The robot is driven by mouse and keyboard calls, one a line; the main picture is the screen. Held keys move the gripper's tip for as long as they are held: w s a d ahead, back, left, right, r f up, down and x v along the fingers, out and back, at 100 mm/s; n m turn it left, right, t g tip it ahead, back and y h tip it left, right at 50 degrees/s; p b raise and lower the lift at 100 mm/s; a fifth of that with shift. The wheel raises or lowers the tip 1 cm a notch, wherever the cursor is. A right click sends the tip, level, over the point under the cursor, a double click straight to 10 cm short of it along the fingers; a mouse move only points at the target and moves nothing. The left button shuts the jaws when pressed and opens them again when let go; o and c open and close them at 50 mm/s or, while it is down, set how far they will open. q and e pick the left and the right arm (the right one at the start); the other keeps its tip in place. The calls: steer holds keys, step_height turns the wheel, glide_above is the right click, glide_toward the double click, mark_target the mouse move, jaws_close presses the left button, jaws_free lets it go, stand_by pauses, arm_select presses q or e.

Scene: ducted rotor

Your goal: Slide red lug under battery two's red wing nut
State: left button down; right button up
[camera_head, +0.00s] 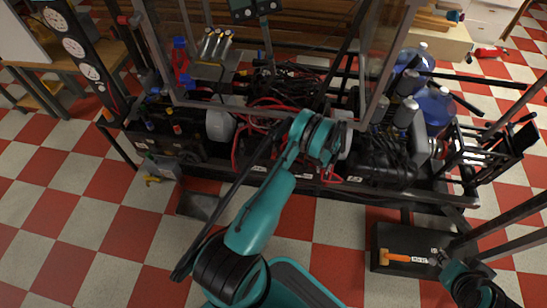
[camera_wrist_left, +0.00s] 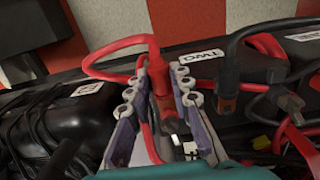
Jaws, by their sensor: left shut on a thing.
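My left gripper (camera_wrist_left: 160,88) is shut on the red lug (camera_wrist_left: 152,76), whose red sleeve shows between the fingers in the left wrist view. A red cable (camera_wrist_left: 93,58) loops from it to the left. The label "TWO" (camera_wrist_left: 200,57) shows upside down on the black battery edge just beyond the right finger. I cannot make out the red wing nut, or whether the lug touches it. In the head view my left wrist (camera_head: 318,135) is over the rig's middle and hides the lug. My right gripper (camera_head: 440,258) is at lower right by an orange-handled hammer (camera_head: 400,258); its jaws are unclear.
Another dark cable end with a reddish tip (camera_wrist_left: 228,88) and red wires (camera_wrist_left: 290,125) crowd the right. A black cylinder (camera_wrist_left: 108,98) is at left. The rig's frame bar (camera_head: 320,186) runs along the front. A black box (camera_head: 385,240) stands at lower right. The checkered floor in front is mostly clear.

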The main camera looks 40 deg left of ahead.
arm_select(q)
steer(key=shift+w+a, duration=0.4)
steer(key=shift+w, duration=0.25)
steer(key=c, duration=1.3)
jaws_free()
step_height(320, 180, up, 12)
steer(key=shift+w+r, duration=0.1)
